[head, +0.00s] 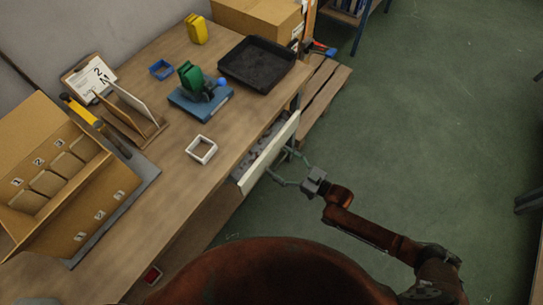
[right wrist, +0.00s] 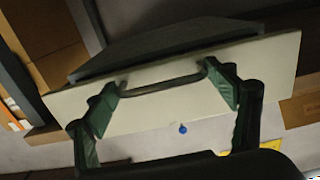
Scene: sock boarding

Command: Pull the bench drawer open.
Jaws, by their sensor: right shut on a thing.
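The bench drawer (head: 268,153) has a pale front and stands partly out from the bench's right edge, with a strip of its grey interior showing in the head view. In the right wrist view its pale front (right wrist: 185,108) spans the picture, with a dark bar handle (right wrist: 160,87) across it. My right gripper (head: 281,164) is at the front, its two green fingers (right wrist: 166,90) at the two ends of the handle, shut on it. The fingertips' contact is small and dark in the head view. My left gripper is not in view.
The wooden bench (head: 200,120) holds a black tray (head: 258,64), a blue pad (head: 200,100) with a green item, a white square frame (head: 201,150) and a numbered cardboard box (head: 60,180). A wooden pallet (head: 322,95) lies beyond the drawer. Green floor (head: 430,110) to the right is clear.

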